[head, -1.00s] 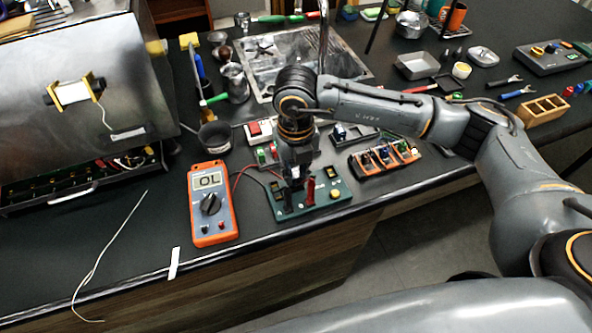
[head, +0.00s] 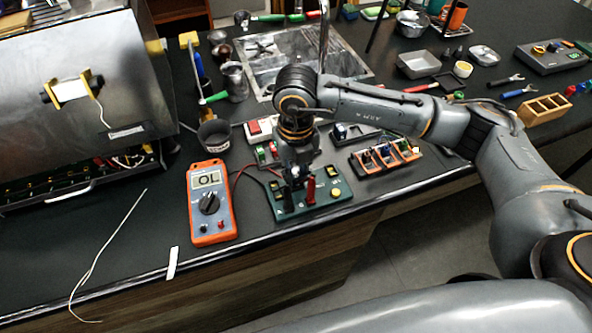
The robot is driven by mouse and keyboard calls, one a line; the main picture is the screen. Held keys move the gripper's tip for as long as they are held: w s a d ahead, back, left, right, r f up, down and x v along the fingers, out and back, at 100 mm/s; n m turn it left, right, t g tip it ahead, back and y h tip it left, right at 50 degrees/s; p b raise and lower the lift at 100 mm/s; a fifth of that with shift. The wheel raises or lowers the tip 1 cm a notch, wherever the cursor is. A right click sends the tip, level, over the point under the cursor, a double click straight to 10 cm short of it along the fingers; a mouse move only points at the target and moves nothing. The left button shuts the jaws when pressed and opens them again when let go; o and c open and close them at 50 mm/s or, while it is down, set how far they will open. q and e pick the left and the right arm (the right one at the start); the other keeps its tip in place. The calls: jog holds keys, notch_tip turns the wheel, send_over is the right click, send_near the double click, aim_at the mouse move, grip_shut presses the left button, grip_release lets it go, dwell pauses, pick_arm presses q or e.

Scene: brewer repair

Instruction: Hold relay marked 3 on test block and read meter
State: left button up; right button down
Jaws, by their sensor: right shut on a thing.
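The green test block (head: 322,195) lies near the counter's front edge, with a red lever-like part and a yellow button on it. My right gripper (head: 294,180) points down over the block's left part and is shut on a small relay, mostly hidden by the fingers. The relay's mark cannot be read, and I cannot tell exactly how it sits on the contacts. The orange multimeter (head: 212,225) lies just left of the block, leads running towards it. Its display (head: 207,179) shows what looks like "10". My left gripper is not in view.
A tray of several coloured relays (head: 385,157) lies right of the block. A steel brewer body (head: 75,100) stands at the left, and a dark cup (head: 215,135) is behind the meter. A loose wire (head: 100,255) lies on clear counter at front left.

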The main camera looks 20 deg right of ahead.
jog(key=shift+b, duration=0.3)
dwell(0.5)
jog(key=shift+r, duration=0.1)
dwell(2.2)
jog(key=shift+r+p, duration=1.3)
jog(key=shift+r, duration=1.1)
